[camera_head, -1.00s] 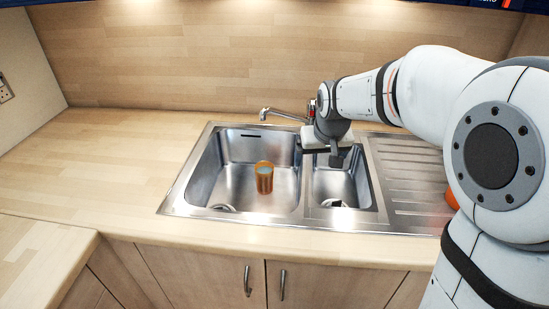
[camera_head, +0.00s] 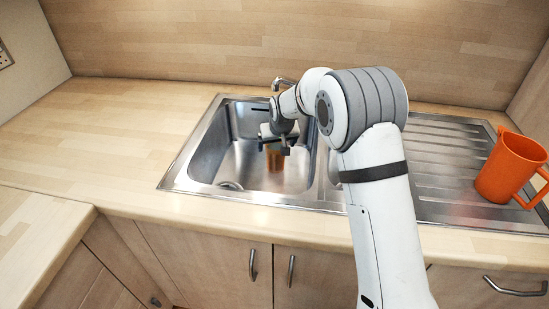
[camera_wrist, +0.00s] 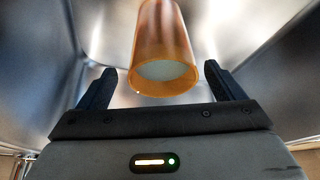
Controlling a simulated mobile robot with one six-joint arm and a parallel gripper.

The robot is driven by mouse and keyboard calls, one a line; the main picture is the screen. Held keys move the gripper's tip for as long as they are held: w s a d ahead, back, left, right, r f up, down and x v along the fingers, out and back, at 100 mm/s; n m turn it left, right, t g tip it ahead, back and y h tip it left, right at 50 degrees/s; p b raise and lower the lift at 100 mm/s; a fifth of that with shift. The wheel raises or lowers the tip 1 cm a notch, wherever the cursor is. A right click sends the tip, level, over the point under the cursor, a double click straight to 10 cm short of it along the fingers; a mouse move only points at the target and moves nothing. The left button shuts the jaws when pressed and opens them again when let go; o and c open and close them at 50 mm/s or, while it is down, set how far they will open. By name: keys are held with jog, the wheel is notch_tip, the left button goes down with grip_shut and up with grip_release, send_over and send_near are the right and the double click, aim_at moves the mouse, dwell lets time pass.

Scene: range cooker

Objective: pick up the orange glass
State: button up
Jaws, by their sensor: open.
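The orange glass (camera_head: 274,160) stands in the large left basin of the sink, partly hidden behind my gripper in the head view. In the wrist view the orange glass (camera_wrist: 165,40) is at top centre, its rim and pale inside facing the camera. My gripper (camera_head: 273,146) is over the basin, at the glass. In the wrist view my gripper (camera_wrist: 160,74) has its two fingers spread wide, one on each side of the glass rim, with a visible gap on both sides. The fingers are not closed on it.
The steel basin walls (camera_head: 207,150) surround the glass. A tap (camera_head: 283,83) stands behind the sink. An orange mug (camera_head: 508,168) is on the ribbed drainboard (camera_head: 440,165) at right. The wooden worktop (camera_head: 120,130) at left is clear.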

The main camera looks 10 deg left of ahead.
aim_at(275, 149)
jog(key=x, duration=0.4)
jog(key=shift+s+a, duration=0.1)
jog(key=shift+s, duration=0.1)
jog(key=shift+c, duration=0.6)
jog(key=c, duration=1.2)
jog(key=shift+r, duration=0.1)
jog(key=shift+c, duration=0.9)
